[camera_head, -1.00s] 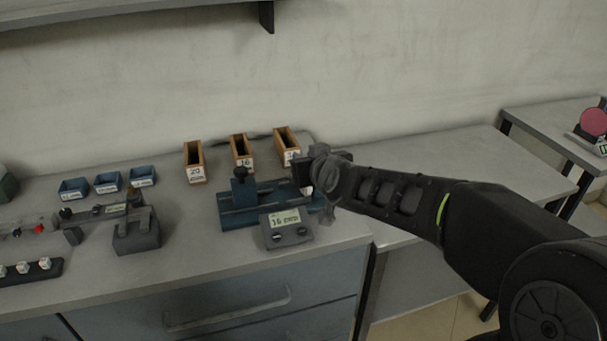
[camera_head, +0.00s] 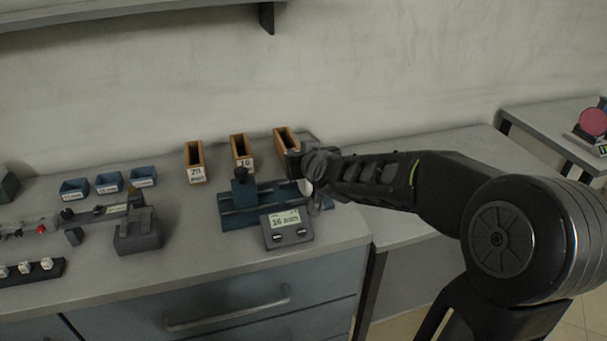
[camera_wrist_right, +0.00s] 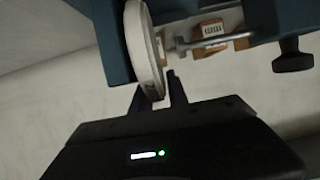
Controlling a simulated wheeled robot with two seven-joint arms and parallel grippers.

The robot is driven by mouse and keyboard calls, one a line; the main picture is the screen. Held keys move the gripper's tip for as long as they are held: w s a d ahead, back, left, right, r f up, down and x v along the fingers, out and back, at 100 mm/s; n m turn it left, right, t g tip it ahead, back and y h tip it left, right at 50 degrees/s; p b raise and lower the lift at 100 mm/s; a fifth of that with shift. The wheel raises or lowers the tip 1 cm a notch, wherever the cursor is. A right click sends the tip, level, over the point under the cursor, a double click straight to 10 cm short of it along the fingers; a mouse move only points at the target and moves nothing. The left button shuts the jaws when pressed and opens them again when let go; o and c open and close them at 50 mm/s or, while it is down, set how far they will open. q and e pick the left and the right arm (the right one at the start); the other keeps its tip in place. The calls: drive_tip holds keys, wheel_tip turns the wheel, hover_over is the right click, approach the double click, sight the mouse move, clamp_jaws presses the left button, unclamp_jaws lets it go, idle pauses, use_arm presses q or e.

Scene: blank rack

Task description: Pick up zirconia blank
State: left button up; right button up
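The zirconia blank is a white disc (camera_wrist_right: 143,50) seen nearly edge-on in the right wrist view, against the blue measuring fixture (camera_wrist_right: 112,40). In the head view only a pale sliver of it (camera_head: 305,187) shows at the right end of the fixture (camera_head: 240,217). My right gripper (camera_wrist_right: 157,92) has its fingers apart, one on each side of the disc's near edge. A narrow gap seems to show at the right finger; contact on the left is unclear. In the head view my right gripper (camera_head: 296,166) hides that end of the fixture. My left gripper is not in view.
A readout box (camera_head: 287,228) stands before the fixture. Wooden slots (camera_head: 195,175), (camera_head: 241,165), (camera_head: 283,140) stand behind it. Blue trays (camera_head: 108,183) and a second device (camera_head: 138,235) are at left. The bench right of the fixture is clear.

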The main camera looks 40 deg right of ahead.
idle(0.5)
clamp_jaws()
drive_tip(key=shift+r, duration=0.1)
idle(1.2)
